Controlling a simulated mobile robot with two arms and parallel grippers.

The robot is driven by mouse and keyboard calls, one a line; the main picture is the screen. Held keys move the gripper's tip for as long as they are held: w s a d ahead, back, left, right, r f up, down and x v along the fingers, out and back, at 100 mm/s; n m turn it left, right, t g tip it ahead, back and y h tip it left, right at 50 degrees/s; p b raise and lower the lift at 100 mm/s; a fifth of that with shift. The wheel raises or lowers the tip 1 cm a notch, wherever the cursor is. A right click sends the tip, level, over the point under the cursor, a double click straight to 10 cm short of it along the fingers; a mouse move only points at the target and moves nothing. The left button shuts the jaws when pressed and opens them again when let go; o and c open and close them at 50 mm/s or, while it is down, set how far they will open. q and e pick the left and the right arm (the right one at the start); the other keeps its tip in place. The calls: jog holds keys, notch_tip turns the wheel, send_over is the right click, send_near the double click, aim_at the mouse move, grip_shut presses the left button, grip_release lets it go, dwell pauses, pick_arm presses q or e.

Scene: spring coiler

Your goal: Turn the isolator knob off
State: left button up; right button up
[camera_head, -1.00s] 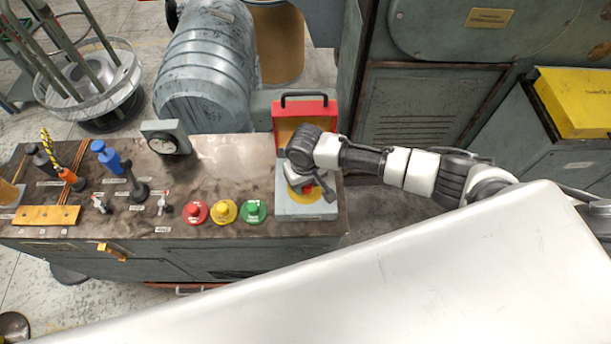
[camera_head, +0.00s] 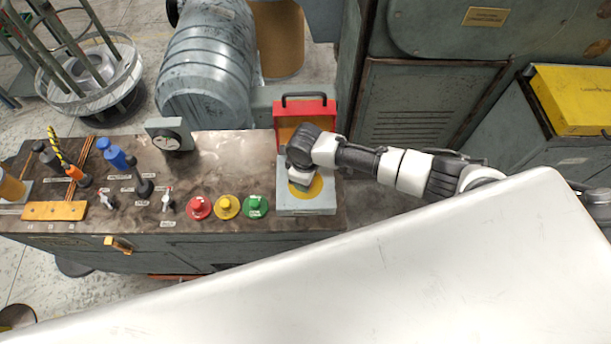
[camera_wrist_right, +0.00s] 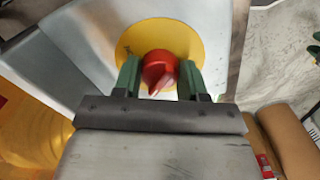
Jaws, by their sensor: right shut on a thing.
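The isolator is a grey box (camera_head: 305,207) at the right end of the bench, with its red lid (camera_head: 303,117) raised behind it. A yellow disc (camera_head: 318,186) on its face is partly hidden by my right wrist in the head view. In the right wrist view the red knob (camera_wrist_right: 158,71) sits in the middle of the yellow disc (camera_wrist_right: 187,40). My right gripper (camera_wrist_right: 158,78) is shut on the red knob, with a green-grey finger on each side. The knob is hidden in the head view. My left gripper is not in view.
Red (camera_head: 199,208), yellow (camera_head: 227,207) and green (camera_head: 255,206) buttons stand left of the isolator box. A dial gauge (camera_head: 170,139) and several levers are farther left. My white body covers the lower right.

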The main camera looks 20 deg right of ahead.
dwell(0.4)
jog(key=o, duration=0.9)
notch_tip(320, 180, up, 11)
jog(key=shift+f+b, duration=0.1)
jog(key=shift+b, duration=0.6)
